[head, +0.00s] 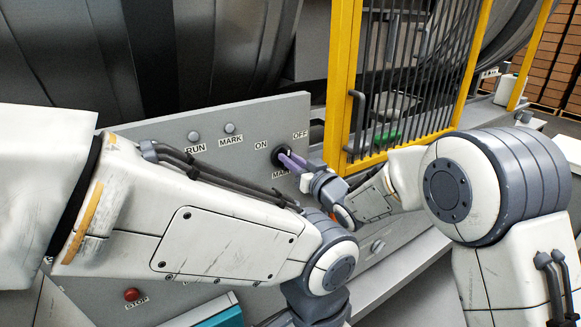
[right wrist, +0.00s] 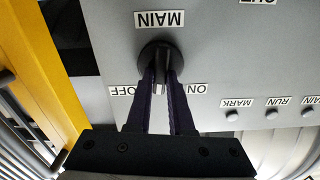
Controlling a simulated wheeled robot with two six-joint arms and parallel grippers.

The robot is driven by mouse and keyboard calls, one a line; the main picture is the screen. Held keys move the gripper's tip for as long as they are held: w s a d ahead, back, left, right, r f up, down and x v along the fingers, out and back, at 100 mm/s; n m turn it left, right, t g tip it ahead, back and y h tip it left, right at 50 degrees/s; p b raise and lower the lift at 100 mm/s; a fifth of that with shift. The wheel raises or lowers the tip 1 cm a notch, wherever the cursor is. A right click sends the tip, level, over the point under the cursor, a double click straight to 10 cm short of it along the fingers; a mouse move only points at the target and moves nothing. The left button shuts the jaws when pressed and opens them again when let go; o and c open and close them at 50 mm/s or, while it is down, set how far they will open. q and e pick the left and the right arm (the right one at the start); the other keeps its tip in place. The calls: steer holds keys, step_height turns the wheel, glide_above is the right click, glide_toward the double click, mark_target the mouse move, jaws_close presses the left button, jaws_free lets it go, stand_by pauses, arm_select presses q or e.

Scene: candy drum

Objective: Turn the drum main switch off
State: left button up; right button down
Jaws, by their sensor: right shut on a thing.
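The main switch is a round black knob (head: 281,156) on the grey control panel (head: 235,125), with an ON label on its left, an OFF label on its upper right and a partly hidden MAIN label below. My right gripper (head: 284,159) has its purple fingers on the knob. In the right wrist view, upside down, the fingertips (right wrist: 161,78) close on the black knob (right wrist: 160,52) from both sides. A pale mark shows between the fingers, between the OFF and ON labels; its exact setting is hard to tell. My left arm crosses the front; its gripper is out of sight.
RUN (head: 194,136) and MARK (head: 229,128) buttons sit left of the switch. A red STOP button (head: 131,294) is low on the panel. A yellow-framed barred gate (head: 343,90) stands close on the right. The dark drum (head: 230,50) is behind.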

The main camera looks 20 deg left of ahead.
steer(key=shift+d+f+m+b, duration=0.1)
steer(key=shift+f+m+b, duration=0.1)
steer(key=shift+m, duration=1.65)
steer(key=shift+f+m+b, duration=0.2)
steer(key=shift+m, duration=1.65)
steer(key=c, duration=0.8)
jaws_free()
steer(key=shift+r, duration=0.15)
steer(key=shift+d, duration=0.1)
steer(key=b+v, duration=0.4)
steer(key=v, duration=0.6)
